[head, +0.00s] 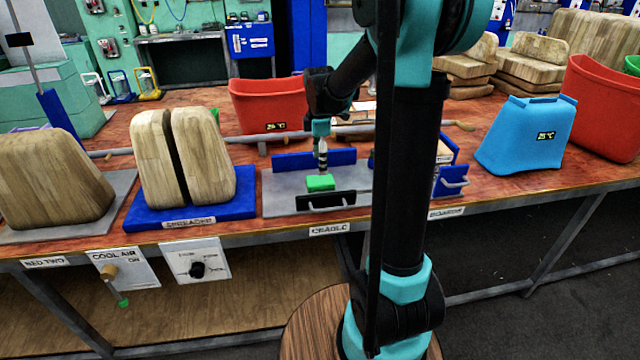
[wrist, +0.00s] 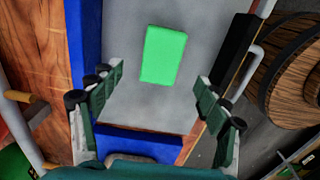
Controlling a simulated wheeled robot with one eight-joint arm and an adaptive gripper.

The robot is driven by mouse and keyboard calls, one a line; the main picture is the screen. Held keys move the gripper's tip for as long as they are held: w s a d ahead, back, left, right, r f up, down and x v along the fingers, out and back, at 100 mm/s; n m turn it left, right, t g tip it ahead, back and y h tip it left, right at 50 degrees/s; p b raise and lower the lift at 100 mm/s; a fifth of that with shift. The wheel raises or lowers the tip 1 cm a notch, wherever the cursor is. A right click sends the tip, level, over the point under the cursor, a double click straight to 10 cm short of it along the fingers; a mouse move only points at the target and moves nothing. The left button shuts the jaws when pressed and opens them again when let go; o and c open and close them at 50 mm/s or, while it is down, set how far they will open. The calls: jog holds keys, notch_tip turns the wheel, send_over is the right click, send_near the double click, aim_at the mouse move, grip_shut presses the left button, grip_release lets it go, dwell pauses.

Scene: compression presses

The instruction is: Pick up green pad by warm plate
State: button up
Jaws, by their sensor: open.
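A bright green pad (head: 320,183) lies on the grey plate of the station labelled CRADLE (head: 285,187), between a blue back wall and a black front bar with a handle. The wrist view shows the pad (wrist: 163,54) flat on the grey surface, ahead of my fingertips. My gripper (head: 322,160) is above the pad, pointing down. In the wrist view my gripper (wrist: 158,83) has its fingers spread wide with nothing between them. The pad looks untouched. I cannot tell which plate is the warm one.
The SPREADER station (head: 190,212) with two upright wooden blocks stands left of the cradle. A red bin (head: 268,105) marked 25 °C is behind. A blue bin (head: 527,137) stands at the right. A long grey bar (head: 370,131) runs behind the cradle.

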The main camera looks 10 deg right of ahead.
aim_at(320, 180)
jog(key=shift+s+f, duration=0.1)
jog(key=shift+f, duration=3.35)
jog(key=c, duration=1)
jog(key=shift+r, duration=0.1)
notch_tip(320, 180, up, 20)
